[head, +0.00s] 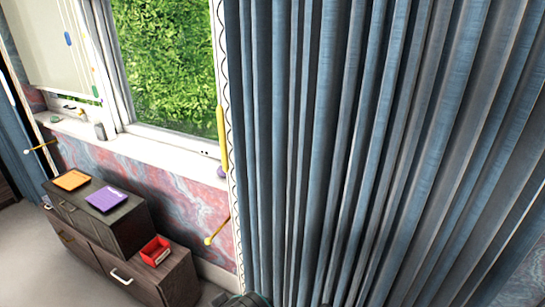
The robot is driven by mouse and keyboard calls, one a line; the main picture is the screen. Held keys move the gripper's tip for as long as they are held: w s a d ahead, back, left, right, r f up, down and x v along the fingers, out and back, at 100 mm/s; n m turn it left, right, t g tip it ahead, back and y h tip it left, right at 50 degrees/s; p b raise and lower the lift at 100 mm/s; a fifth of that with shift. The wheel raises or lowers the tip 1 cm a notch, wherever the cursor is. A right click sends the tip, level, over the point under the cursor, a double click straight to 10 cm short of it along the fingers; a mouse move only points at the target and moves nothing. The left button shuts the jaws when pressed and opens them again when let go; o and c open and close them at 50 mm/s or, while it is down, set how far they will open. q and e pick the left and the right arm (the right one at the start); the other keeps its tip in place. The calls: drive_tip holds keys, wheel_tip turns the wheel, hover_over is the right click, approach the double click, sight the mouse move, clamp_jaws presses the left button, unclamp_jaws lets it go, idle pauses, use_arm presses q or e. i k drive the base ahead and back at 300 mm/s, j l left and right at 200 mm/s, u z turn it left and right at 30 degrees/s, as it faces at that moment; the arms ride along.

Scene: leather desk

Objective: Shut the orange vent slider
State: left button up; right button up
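I cannot make out a part that is clearly the orange vent slider. A yellow-orange upright bar (221,138) sits at the right side of the window frame, beside the curtain edge. A blue oval piece (68,39) is on the pale panel (50,50) at the upper left. A small green piece (94,75) shows at that panel's right edge. Neither gripper can be made out. A dark rounded part at the bottom edge may be mine, but I cannot tell which.
A blue-grey curtain (350,150) fills the right half. A window (165,60) with a white sill (170,155) is at left. A dark cabinet (110,225) below bears an orange flat item (72,180), a purple one (107,199) and a red box (155,251). Grey floor shows lower left.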

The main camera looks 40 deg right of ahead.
sight(210, 154)
drive_tip(key=z, duration=1.05)
drive_tip(key=i+j, duration=0.45)
drive_tip(key=j, duration=0.1)
